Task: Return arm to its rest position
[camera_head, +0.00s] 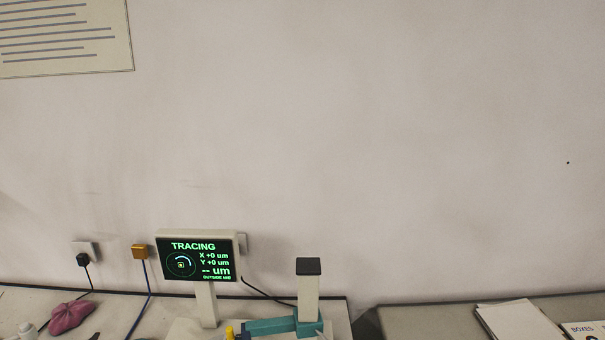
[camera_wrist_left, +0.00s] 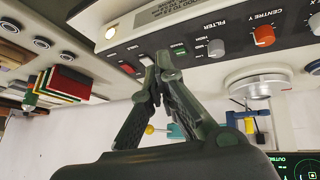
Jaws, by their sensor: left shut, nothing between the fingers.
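My left gripper (camera_wrist_left: 158,78) shows in the left wrist view. Its two dark fingers meet at the tips, with nothing between them. The fingertips are close to the front panel of a pale instrument (camera_wrist_left: 190,48) with knobs and buttons; I cannot tell if they touch it. The rest of my left arm is hidden. Neither gripper shows in the head view. I cannot make out a bearing ring in either view.
A display (camera_head: 197,257) reads TRACING, beside a pale column (camera_head: 308,290) with a teal arm (camera_head: 270,326). A pink cloth-like lump (camera_head: 71,316) lies left. Papers (camera_head: 518,320) lie right. A silver round table (camera_wrist_left: 256,84) and a red, yellow and green stack (camera_wrist_left: 66,84) flank the gripper.

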